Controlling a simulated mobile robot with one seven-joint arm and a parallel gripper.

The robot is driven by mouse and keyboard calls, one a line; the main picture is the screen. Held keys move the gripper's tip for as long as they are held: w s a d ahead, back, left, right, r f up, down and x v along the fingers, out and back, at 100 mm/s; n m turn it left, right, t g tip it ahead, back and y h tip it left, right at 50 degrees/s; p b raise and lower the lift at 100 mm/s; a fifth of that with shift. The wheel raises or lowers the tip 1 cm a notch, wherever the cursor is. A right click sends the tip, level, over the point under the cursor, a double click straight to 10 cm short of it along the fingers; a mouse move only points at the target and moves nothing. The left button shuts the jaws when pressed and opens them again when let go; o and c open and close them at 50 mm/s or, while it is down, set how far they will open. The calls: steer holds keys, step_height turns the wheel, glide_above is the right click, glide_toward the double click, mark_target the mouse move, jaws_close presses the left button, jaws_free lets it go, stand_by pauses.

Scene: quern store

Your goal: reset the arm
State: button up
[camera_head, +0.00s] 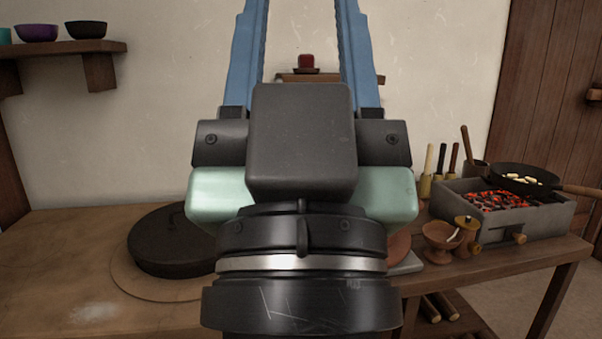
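My gripper (301,30) is in the middle of the camera_head view, close to the camera and in front of the counter. Its two blue fingers point up and stand well apart, with bare wall showing between them. Their tips are cut off by the top edge of the picture. I see nothing held between the visible parts of the fingers. My wrist hides the middle of the counter.
A wooden counter (50,235) carries a dark round quern (165,243) at left. At right are a bowl (440,240), utensils and a brazier (540,215) with glowing coals under a pan (525,175). A wall shelf (70,48) holds bowls; a small shelf (330,78) holds a red object.

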step_height(320, 180, up, 39)
steer(key=p, duration=3.7)
steer(key=shift+s+a+f, duration=0.15)
steer(key=shift+s+f, duration=0.05)
